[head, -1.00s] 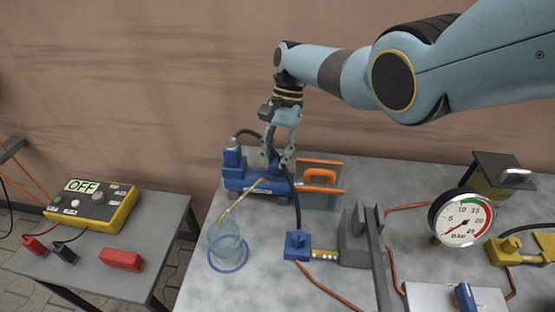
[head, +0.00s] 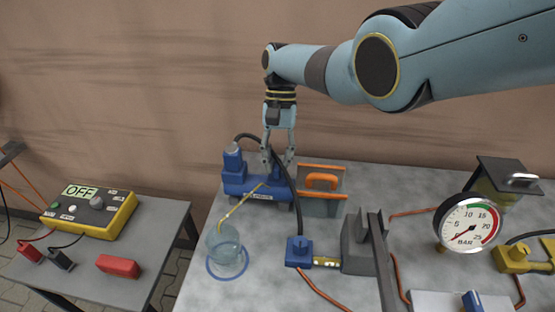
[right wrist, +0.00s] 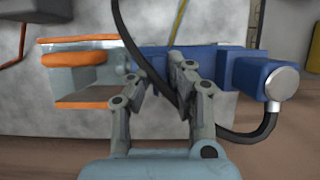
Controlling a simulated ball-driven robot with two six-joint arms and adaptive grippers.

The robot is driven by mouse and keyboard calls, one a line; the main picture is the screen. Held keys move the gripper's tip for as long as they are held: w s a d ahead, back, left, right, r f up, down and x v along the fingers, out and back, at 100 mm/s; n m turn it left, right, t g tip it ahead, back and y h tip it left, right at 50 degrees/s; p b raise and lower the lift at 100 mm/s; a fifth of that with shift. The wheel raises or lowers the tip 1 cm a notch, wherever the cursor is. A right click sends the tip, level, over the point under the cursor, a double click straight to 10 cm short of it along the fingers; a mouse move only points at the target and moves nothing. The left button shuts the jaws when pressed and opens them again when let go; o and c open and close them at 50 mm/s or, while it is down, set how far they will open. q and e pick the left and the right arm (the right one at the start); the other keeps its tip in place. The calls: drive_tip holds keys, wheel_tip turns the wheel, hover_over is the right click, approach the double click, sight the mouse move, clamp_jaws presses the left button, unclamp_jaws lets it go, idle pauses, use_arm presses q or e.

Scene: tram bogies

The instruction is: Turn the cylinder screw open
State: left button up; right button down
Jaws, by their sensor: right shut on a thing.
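The blue cylinder (head: 240,183) lies on the grey table, with a round silver cap (right wrist: 282,84) at one end. A thin yellow tube (head: 238,207) runs from it into a clear jar (head: 223,245) standing on a blue ring. My right gripper (head: 278,163) reaches down from above onto the cylinder's right part and is shut on the cylinder screw. In the right wrist view its fingers (right wrist: 160,78) close at the blue body; the screw itself is hidden between and behind them. My left gripper is not in view.
An orange-handled grey box (head: 322,183) stands right beside the cylinder. A black hose (head: 296,205) passes close to the fingers and runs to a blue valve block (head: 298,249). A pressure gauge (head: 467,224) stands at right; a yellow control box (head: 90,212) reads OFF.

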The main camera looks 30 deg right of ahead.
drive_tip(key=c, duration=1.3)
unclamp_jaws()
drive_tip(key=v, duration=1.2)
drive_tip(key=shift+s, duration=0.1)
